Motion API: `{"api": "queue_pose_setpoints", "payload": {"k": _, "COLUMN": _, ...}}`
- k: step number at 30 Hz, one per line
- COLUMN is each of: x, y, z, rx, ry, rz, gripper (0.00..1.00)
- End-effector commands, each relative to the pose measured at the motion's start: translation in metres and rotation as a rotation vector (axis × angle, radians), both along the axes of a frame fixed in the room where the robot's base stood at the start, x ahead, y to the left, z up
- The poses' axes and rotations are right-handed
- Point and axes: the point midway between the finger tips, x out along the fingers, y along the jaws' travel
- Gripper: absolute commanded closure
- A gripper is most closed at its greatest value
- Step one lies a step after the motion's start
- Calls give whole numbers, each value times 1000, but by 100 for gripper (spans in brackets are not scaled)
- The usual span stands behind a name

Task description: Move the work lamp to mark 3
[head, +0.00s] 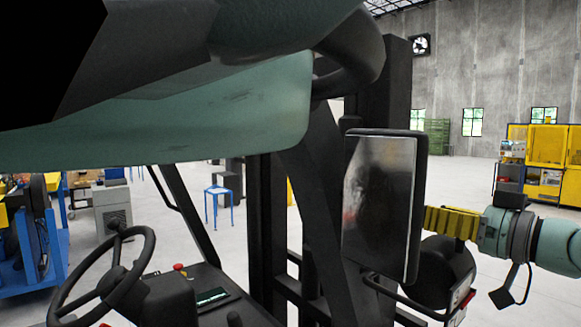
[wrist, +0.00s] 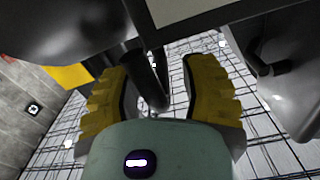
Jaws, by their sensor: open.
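My gripper (head: 430,221) points left at the right edge of a flat mirror-like panel (head: 378,205) in a black frame. In the wrist view its two yellow fingers (wrist: 150,70) are spread apart. A dark bar (wrist: 140,62) shows between or beyond them; I cannot tell whether they touch it. A rounded black housing (head: 444,268) with a bent tube sits just below the fingers in the head view. I cannot tell whether it is the work lamp. No mark 3 can be made out.
A steering wheel (head: 103,274) and black posts (head: 265,225) of a vehicle cab stand close by. A blue stool (head: 217,202) is behind them. Yellow cabinets (head: 538,150) stand at the far right. Open floor (head: 462,172) lies between.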

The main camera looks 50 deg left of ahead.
Motion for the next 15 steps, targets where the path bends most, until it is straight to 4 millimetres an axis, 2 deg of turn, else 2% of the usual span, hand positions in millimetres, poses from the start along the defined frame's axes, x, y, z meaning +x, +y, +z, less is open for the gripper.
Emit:
{"api": "queue_pose_setpoints", "payload": {"k": 3, "x": -3, "y": 8, "z": 0, "rx": 0, "ry": 0, "rz": 9, "gripper": 57}}
{"api": "queue_pose_setpoints", "payload": {"k": 12, "x": -3, "y": 9, "z": -1, "rx": 0, "ry": -1, "rz": 8, "gripper": 57}}
{"api": "queue_pose_setpoints", "payload": {"k": 13, "x": -3, "y": 9, "z": -1, "rx": 0, "ry": -1, "rz": 8, "gripper": 53}}
{"api": "queue_pose_setpoints", "payload": {"k": 15, "x": -2, "y": 9, "z": -1, "rx": -1, "ry": -1, "rz": 7, "gripper": 61}}
